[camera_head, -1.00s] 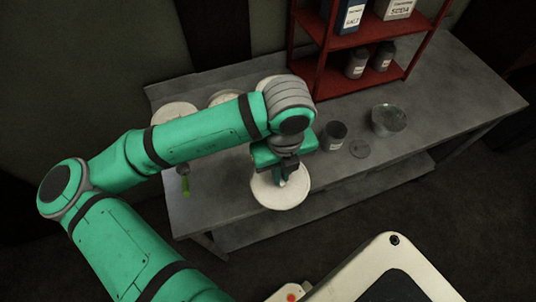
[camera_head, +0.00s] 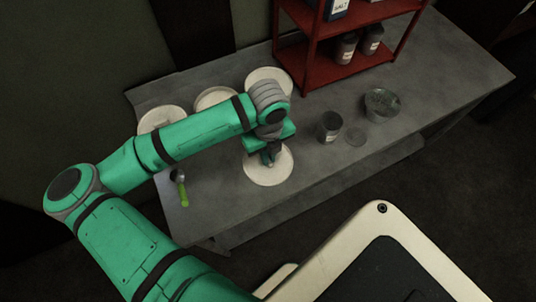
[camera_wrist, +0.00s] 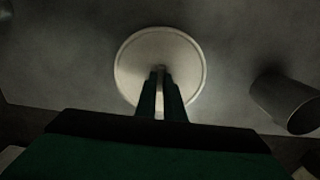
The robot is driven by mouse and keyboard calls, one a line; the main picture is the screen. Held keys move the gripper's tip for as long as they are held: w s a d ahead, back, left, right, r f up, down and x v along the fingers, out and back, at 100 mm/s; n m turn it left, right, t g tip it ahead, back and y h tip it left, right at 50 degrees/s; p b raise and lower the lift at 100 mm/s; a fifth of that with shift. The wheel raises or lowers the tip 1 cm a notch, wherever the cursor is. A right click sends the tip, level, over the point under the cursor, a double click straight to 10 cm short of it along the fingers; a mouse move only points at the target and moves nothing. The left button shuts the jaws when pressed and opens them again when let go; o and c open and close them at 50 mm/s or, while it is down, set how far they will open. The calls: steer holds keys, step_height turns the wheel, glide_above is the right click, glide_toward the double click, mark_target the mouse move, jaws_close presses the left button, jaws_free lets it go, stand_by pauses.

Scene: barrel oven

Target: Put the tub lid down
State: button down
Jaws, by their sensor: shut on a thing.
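The tub lid is a round, off-white disc (camera_head: 258,174) over the front part of the grey table. My gripper (camera_head: 268,160) points down and is shut on the middle of the lid, probably on a small knob that the fingers hide. In the wrist view the lid (camera_wrist: 190,62) lies flat beyond my two close-set fingers (camera_wrist: 160,80). The lid is at or just above the table top; I cannot tell whether it touches. Behind my arm stand several round, pale-topped tubs, at the left (camera_head: 160,118), middle (camera_head: 214,98) and right (camera_head: 266,77).
A grey canister (camera_head: 330,126) stands right of the lid, with a small flat disc (camera_head: 355,139) and a glassy bowl (camera_head: 382,105) beyond. A spoon with a green handle (camera_head: 183,194) lies at the left. A red shelf (camera_head: 340,60) stands at the back. The right table surface is clear.

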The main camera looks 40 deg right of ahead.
steer(key=shift+s+f, duration=0.25)
steer(key=shift+f, duration=0.1)
steer(key=shift+f, duration=0.1)
steer(key=c, duration=1.9)
jaws_free()
steer(key=shift+o, duration=0.2)
step_height(320, 180, up, 12)
